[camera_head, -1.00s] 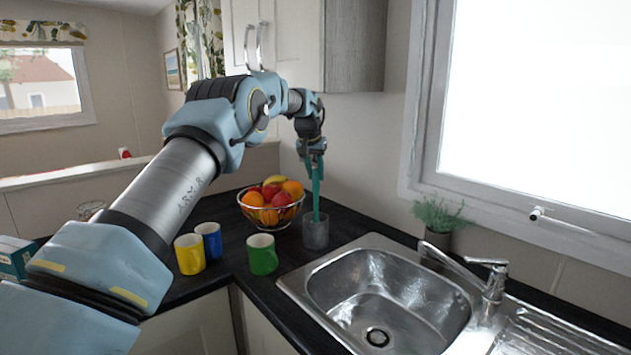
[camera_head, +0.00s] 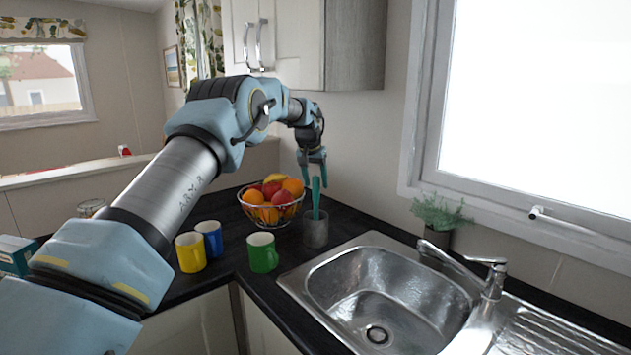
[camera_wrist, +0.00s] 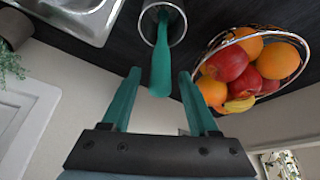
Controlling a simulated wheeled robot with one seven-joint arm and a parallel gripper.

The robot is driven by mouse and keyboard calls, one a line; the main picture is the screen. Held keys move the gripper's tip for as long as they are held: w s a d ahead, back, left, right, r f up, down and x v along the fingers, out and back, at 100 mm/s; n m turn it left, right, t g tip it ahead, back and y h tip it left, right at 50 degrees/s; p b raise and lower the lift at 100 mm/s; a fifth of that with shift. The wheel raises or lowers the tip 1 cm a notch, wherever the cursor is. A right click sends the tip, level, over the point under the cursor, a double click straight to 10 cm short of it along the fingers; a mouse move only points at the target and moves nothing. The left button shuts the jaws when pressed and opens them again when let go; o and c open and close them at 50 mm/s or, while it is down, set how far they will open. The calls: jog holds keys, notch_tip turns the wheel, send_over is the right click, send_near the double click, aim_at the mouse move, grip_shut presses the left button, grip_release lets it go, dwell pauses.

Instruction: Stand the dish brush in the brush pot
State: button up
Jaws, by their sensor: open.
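The teal dish brush (camera_head: 316,196) stands in the grey brush pot (camera_head: 316,234) on the dark worktop, between the fruit bowl and the sink. Its handle rises above the rim and leans slightly; its lower end is hidden inside the pot. In the wrist view the brush handle (camera_wrist: 161,62) comes out of the pot's mouth (camera_wrist: 178,28). My gripper (camera_head: 313,180) is above the pot. Its teal fingers (camera_wrist: 155,95) are spread wide, one on each side of the handle's upper end, with visible gaps between them and the handle.
A wire fruit bowl (camera_head: 270,222) stands just left of the pot. Green (camera_head: 263,252), blue (camera_head: 209,239) and yellow (camera_head: 190,252) mugs stand in front. The steel sink (camera_head: 385,290) is to the right, with a potted plant (camera_head: 437,220) and tap behind it.

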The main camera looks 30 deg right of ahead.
jog(key=b+v, duration=0.4)
jog(key=v, duration=0.8)
jog(key=s+a+f+n+y, duration=0.15)
jog(key=a+f, duration=0.25)
jog(key=a, duration=1.1)
jog(key=s+a+f+n+y, duration=0.1)
jog(key=s+a+f+n, duration=0.2)
jog(key=a, duration=1.2)
jog(key=s+a+f+n, duration=0.1)
jog(key=s+a+f, duration=0.3)
jog(key=s+a, duration=0.2)
jog(key=s+a+f+n+g+b, duration=0.1)
jog(key=s+a+f, duration=0.3)
jog(key=s+a, duration=0.3)
jog(key=s+a+f+n, duration=0.1)
jog(key=s+a+f, duration=0.2)
jog(key=s+a, duration=0.3)
jog(key=shift+s+a+f+n+g+y, duration=0.15)
jog(key=shift+s+f+n+g+y, duration=0.2)
jog(key=shift+s, duration=0.35)
